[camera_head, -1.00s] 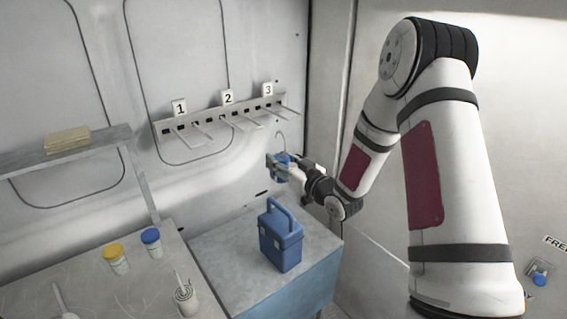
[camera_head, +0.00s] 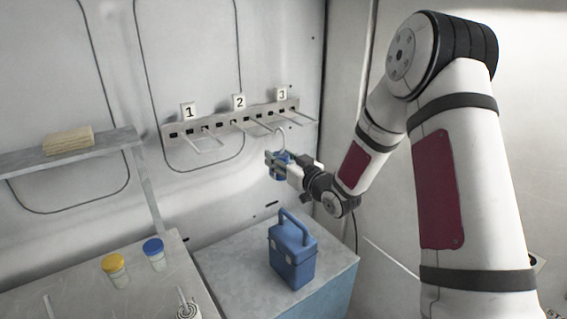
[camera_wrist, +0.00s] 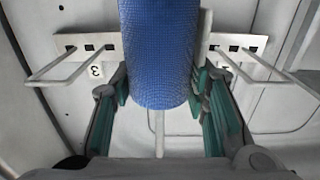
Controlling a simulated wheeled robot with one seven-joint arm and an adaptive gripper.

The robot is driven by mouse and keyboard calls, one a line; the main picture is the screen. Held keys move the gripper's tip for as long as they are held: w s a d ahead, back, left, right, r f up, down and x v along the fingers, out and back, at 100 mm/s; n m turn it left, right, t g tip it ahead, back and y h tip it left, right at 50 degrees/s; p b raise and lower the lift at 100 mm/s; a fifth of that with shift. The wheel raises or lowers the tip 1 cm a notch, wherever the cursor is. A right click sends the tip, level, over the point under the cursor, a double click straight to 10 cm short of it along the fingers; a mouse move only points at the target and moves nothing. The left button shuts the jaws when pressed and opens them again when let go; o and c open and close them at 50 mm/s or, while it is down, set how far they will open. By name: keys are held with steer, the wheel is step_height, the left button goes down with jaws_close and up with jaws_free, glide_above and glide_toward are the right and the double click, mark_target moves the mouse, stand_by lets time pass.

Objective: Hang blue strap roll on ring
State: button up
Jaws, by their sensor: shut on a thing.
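A blue strap roll with a woven surface (camera_wrist: 160,55) is between the two green-padded fingers of my gripper (camera_wrist: 165,110) in the wrist view. In the head view, my gripper (camera_head: 284,166) is shut on the blue roll, below and in front of the wall rack (camera_head: 222,122) near label 3 (camera_head: 282,94). A thin pale curved piece (camera_head: 264,130) rises above the roll; I cannot tell what it belongs to. The rack has pale wire prongs sticking out. In the wrist view the rack (camera_wrist: 85,45) lies behind the roll, partly hidden by it.
A blue lidded box with a handle (camera_head: 292,254) stands on a low bench (camera_head: 225,262) below my gripper. A table at left holds a yellow-lidded jar (camera_head: 116,268) and a blue-lidded jar (camera_head: 154,252). A shelf (camera_head: 20,158) carries folded cloth (camera_head: 68,140).

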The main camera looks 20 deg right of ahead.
steer(key=w+a+f+b, duration=0.2)
steer(key=w+f+b, duration=0.1)
steer(key=w, duration=0.3)
steer(key=shift+w+b, duration=0.4)
steer(key=shift+b, duration=0.4)
steer(key=shift+a, duration=0.1)
stand_by(0.3)
steer(key=o, duration=1.4)
steer(key=shift+s, duration=0.1)
